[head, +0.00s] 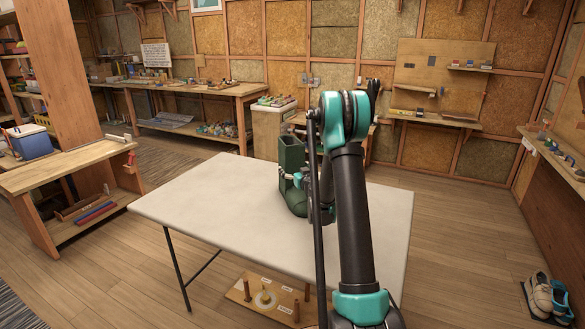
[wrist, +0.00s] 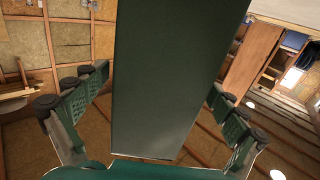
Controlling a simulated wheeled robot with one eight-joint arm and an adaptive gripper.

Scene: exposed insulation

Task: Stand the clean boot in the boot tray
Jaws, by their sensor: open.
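A dark green boot (head: 291,155) stands upright on the pale table, partly hidden behind my arm. Its tall shaft (wrist: 165,75) fills the middle of the wrist view. My gripper (head: 300,178) is at the boot's shaft and is partly hidden by my arm. In the wrist view my gripper (wrist: 159,84) is open, with one finger on each side of the shaft. Gaps show between the fingers and the shaft.
The pale table (head: 190,212) is otherwise bare on its left and front. A pegged wooden board (head: 268,299) sits low beneath it. A wooden bench (head: 60,178) stands at the left and a wall shelf (head: 565,165) at the right. Open floor (head: 460,235) lies right of the table.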

